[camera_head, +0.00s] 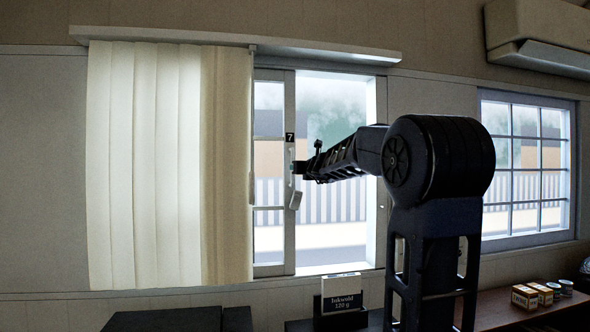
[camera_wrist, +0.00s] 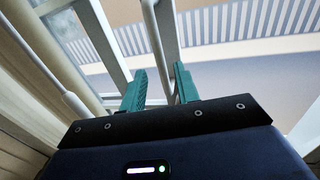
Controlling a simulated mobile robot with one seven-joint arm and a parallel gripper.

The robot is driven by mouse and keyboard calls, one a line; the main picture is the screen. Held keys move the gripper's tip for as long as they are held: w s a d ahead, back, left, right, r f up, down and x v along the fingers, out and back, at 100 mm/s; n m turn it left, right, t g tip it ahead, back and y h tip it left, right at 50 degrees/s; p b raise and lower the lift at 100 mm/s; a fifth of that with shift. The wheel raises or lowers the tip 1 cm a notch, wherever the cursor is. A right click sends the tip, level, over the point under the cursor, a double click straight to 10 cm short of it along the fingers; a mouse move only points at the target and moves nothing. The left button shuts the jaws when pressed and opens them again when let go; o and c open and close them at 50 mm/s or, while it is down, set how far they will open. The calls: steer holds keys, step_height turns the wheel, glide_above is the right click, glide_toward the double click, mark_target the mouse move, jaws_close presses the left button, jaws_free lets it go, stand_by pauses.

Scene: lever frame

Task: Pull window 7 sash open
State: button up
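Window 7's sash (camera_head: 289,225) has a pale upright stile with a black "7" label (camera_head: 290,137). Its left part is hidden behind the curtain. To the right of the stile is a wide, bar-free stretch of view up to the frame. A light handle (camera_head: 296,200) hangs slightly tilted on the stile. My gripper (camera_head: 298,168) is at the stile just above that handle's visible end. In the wrist view, my gripper (camera_wrist: 160,90) has its teal fingers apart, with a pale bar (camera_wrist: 160,45) between them, nearer the right finger. Contact cannot be told.
A cream curtain (camera_head: 150,165) hangs close on the left, and a thin pale rod (camera_wrist: 50,75) shows beside it in the wrist view. A boxed sign (camera_head: 341,292) stands below the window. Small boxes (camera_head: 530,293) sit on the right-hand counter.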

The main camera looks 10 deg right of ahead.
steer(key=s, duration=0.4)
steer(key=shift+d, duration=0.4)
steer(key=shift+s, duration=0.1)
steer(key=s+a+f+n+g+y, duration=0.1)
steer(key=s+a+f+n+g, duration=0.25)
steer(key=s+f+n, duration=0.55)
steer(key=s+a+f+n+g+y, duration=0.2)
steer(key=s+a+f+n+g, duration=0.15)
steer(key=s+f+n, duration=0.5)
steer(key=s+d+f+n+g+h, duration=0.3)
steer(key=s+d+f+n, duration=0.1)
steer(key=s+f+n, duration=0.4)
steer(key=s+d+f+n+g+h, duration=0.3)
steer(key=s+f+n, duration=0.5)
steer(key=s, duration=0.4)
steer(key=shift+s+d+f, duration=0.15)
steer(key=shift+d+f, duration=0.55)
steer(key=shift+f, duration=0.15)
